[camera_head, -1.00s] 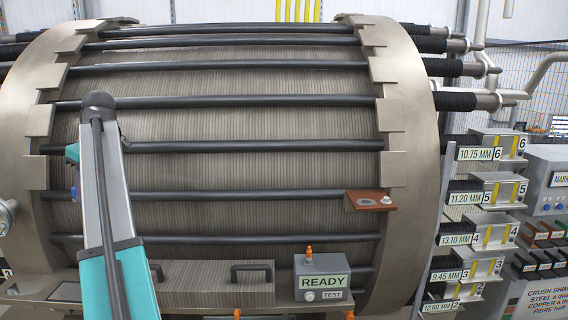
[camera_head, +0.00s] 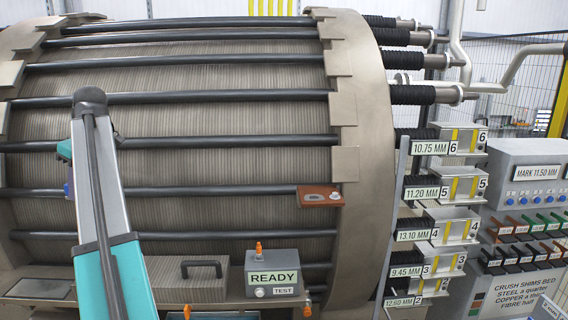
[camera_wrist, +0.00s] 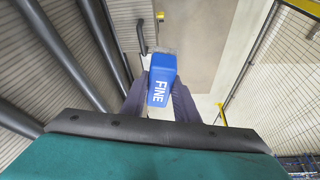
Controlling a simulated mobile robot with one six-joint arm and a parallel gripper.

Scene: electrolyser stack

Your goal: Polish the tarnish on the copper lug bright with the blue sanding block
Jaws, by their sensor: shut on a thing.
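The copper lug (camera_head: 320,196) is a brown-orange plate with a pale round spot, at the right end of a dark rod on the stack. It shows in the head view only, and how much tarnish it carries is too small to tell. My gripper (camera_wrist: 150,95) shows in the wrist view, with its two dark fingers shut on the blue sanding block (camera_wrist: 160,83). The block is marked FINE.
A READY/TEST box (camera_head: 272,276) stands below the lug. Numbered brackets with millimetre labels (camera_head: 446,147) line the stack's right side. A grey panel (camera_head: 535,185) marked 11.50 MM stands at the far right, with rows of coloured shims (camera_head: 530,231).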

